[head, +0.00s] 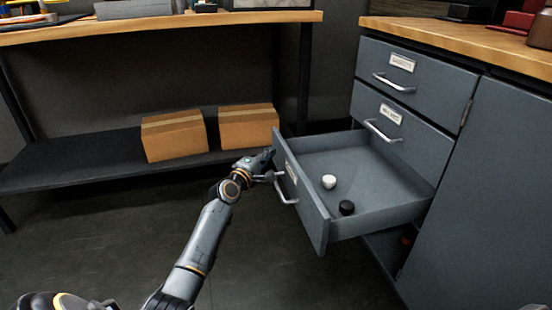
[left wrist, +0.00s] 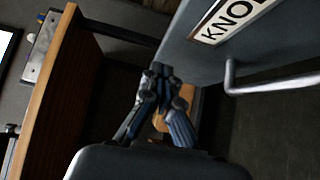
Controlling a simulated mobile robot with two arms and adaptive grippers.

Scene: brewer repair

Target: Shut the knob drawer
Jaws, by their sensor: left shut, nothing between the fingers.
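The knob drawer (head: 316,232) is the lowest grey drawer of the cabinet and stands pulled far out. A white knob (head: 329,182) and a black knob (head: 347,208) lie inside it. Its front carries a bar handle (head: 284,188) and a label, which reads "KNO" in the left wrist view (left wrist: 231,20), cut off by the frame. My left gripper (head: 268,158) is at the far upper corner of the drawer front, near the handle. In the left wrist view its fingers (left wrist: 160,72) are shut and empty, close to the drawer front; contact cannot be told. My right gripper is not seen.
Two shut drawers (head: 414,80) sit above the open one in the cabinet (head: 485,190). A wooden bench (head: 180,26) stands at the back left, with two cardboard boxes (head: 175,136) on its dark lower shelf (head: 90,166). The floor before the drawer is clear apart from my arm.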

